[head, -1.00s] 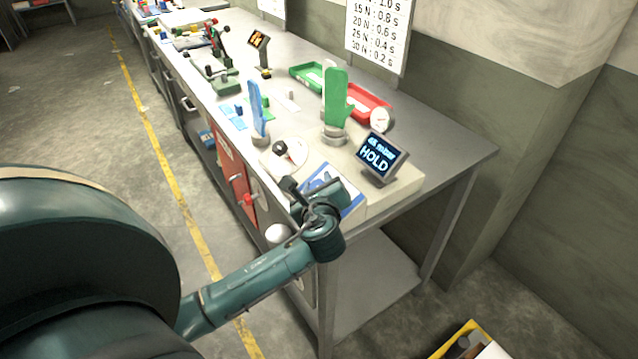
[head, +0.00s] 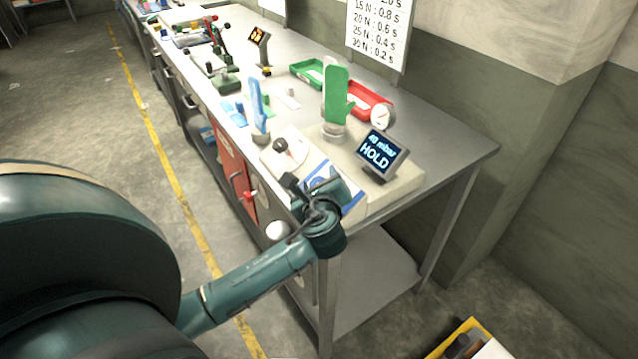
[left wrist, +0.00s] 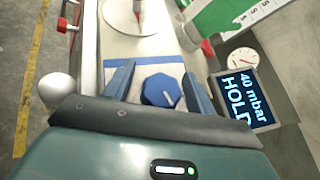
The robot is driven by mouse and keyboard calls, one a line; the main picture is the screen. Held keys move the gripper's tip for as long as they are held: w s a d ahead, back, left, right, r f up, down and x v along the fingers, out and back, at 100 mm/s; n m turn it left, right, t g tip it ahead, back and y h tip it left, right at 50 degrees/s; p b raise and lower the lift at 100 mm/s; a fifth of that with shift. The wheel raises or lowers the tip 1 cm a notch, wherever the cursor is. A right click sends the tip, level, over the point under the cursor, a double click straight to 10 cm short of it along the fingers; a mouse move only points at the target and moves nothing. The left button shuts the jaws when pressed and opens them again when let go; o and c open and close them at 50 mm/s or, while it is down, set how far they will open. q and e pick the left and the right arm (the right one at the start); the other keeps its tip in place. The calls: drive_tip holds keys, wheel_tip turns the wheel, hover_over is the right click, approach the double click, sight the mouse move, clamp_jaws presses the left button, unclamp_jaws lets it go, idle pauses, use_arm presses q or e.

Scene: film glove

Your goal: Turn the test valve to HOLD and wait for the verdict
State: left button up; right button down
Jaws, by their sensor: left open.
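The test valve is a blue knob (left wrist: 161,90) on a white and blue panel (left wrist: 150,70), seen in the left wrist view. My left gripper (left wrist: 158,82) is open, its blue fingers on either side of the knob and apart from it. In the head view my left gripper (head: 312,188) hangs low over the panel and hides the knob. A small display (head: 382,153) reads "40 mbar HOLD"; it also shows in the left wrist view (left wrist: 240,98). A round gauge (head: 382,117) stands behind it. My right gripper is not seen.
A green glove (head: 337,95) and a blue glove (head: 257,105) stand upright on the station. A white dial plate (head: 287,152) lies beside the panel. A green tray (head: 308,74) and a red tray (head: 368,104) lie behind. The bench's right end (head: 450,150) is clear.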

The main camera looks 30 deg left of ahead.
use_arm(q)
drive_tip(key=v, duration=1.3)
drive_tip(key=shift+b, duration=0.45)
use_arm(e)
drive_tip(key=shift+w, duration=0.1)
use_arm(q)
drive_tip(key=shift+s, duration=0.1)
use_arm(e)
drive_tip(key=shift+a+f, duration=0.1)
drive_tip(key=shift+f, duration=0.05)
use_arm(q)
drive_tip(key=s+d+f+n+g+h, duration=0.1)
drive_tip(key=s+f+n+g+h, duration=0.4)
drive_tip(key=s+n, duration=0.4)
drive_tip(key=s+d+f+n+g+h, duration=0.2)
drive_tip(key=s+f+n+g+h, duration=0.15)
drive_tip(key=s+f+n, duration=0.55)
drive_tip(key=w+d+f+n+t+h, duration=0.2)
drive_tip(key=w+d+f+t+h, duration=0.1)
drive_tip(key=w+d+f+t, duration=0.2)
drive_tip(key=shift+w+d+f+t, duration=0.25)
drive_tip(key=shift+w+f+t, duration=0.7)
drive_tip(key=shift+w+f, duration=0.35)
